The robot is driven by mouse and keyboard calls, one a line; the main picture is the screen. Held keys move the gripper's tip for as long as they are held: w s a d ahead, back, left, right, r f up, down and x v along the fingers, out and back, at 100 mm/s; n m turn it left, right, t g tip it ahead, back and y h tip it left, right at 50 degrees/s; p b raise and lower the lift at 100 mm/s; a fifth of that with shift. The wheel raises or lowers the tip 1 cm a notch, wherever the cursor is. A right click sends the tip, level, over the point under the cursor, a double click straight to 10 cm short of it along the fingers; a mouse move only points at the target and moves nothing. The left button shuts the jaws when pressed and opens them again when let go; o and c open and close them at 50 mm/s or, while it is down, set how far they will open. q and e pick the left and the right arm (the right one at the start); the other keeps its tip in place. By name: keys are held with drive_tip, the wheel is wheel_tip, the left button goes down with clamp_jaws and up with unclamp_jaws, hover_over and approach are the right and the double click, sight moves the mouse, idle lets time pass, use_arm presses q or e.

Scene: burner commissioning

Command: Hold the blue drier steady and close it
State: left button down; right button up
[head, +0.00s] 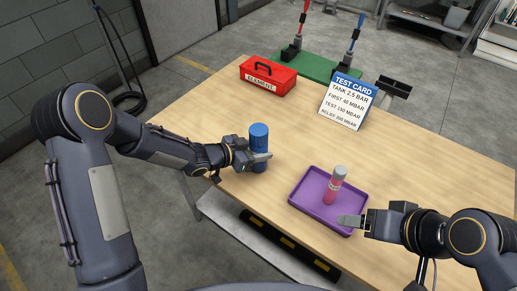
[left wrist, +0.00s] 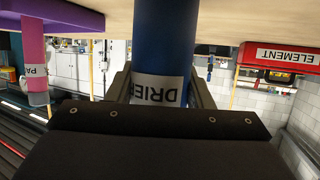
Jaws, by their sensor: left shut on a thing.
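The blue drier (head: 259,136) stands upright on the wooden table, with a lighter blue top part; whether that top is fully closed I cannot tell. My left gripper (head: 260,157) is shut around its lower body, hiding part of it. In the left wrist view, which is upside down, the drier (left wrist: 165,40) sits between both fingers, its DRIER label partly covered. My right gripper (head: 350,221) is at the front right edge of the purple tray, apart from the drier; its finger gap does not show.
The purple tray (head: 301,200) holds an upright pink cylinder (head: 333,185) with a pale top. A red ELEMENT box (head: 268,77), a test card (head: 346,103) and a green stand (head: 315,66) are at the back. The table between drier and box is clear.

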use_arm(q)
drive_tip(key=shift+f, duration=0.2)
drive_tip(key=c, duration=0.7)
unclamp_jaws()
drive_tip(key=shift+r, duration=0.15)
drive_tip(key=shift+a+r, duration=0.1)
drive_tip(key=shift+r, duration=0.1)
drive_tip(key=v, duration=1.1)
drive_tip(key=shift+s+a, duration=0.25)
drive_tip(key=shift+a, duration=0.1)
drive_tip(key=shift+r, duration=0.1)
